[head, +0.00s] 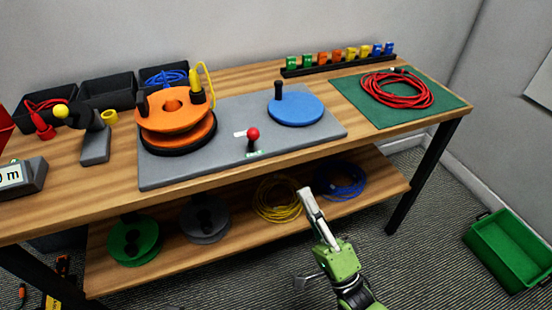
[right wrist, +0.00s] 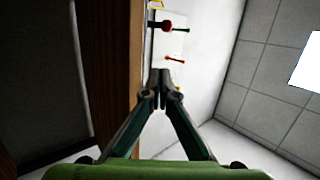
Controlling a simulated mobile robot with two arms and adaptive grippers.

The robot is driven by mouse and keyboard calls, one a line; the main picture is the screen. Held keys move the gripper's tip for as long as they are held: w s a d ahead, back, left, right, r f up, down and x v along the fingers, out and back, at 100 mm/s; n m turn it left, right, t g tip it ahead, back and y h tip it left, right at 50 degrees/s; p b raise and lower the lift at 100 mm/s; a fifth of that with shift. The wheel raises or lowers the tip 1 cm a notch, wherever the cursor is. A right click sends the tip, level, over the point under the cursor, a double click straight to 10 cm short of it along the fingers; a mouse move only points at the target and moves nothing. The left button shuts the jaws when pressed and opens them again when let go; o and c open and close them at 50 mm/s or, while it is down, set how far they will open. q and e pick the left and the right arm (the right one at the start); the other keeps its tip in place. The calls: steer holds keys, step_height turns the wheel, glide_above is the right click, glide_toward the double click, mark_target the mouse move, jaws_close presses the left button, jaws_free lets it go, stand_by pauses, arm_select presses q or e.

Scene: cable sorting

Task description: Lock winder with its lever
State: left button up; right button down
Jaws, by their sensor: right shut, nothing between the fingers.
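The winder has a grey base plate (head: 205,172) on the table. An orange reel (head: 172,107) sits at its left on a dark round base, with a yellow connector and a bit of yellow cable on it. A blue disc (head: 295,110) with a black upright handle is at its right. The lever with a red knob (head: 253,134) stands upright at the plate's front edge, beside small labels. My right gripper (head: 306,192) is shut and empty, in front of the table edge, right of and below the lever. It also shows shut in the right wrist view (right wrist: 160,77). My left gripper is out of view.
A black-and-grey device with a yellow knob (head: 61,111) stands left of the winder. A red cable coil (head: 398,90) lies on a green mat (head: 446,105) at right. The lower shelf (head: 240,241) holds reels and coils. A green crate (head: 512,250) is on the floor.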

mark_target(273, 151)
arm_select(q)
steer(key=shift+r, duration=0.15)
arm_select(e)
steer(key=shift+s+r+y, duration=0.15)
steer(key=shift+r+y, duration=0.15)
steer(key=x, duration=1)
steer(key=shift+p, duration=0.4)
steer(key=a, duration=0.2)
steer(key=a+r, duration=0.1)
steer(key=shift+w, duration=0.35)
steer(key=shift+a+r, duration=0.15)
steer(key=shift+a, duration=0.15)
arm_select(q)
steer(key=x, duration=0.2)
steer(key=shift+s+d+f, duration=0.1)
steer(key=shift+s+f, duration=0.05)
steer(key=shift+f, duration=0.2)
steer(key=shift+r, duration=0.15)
arm_select(e)
steer(key=shift+w, duration=0.1)
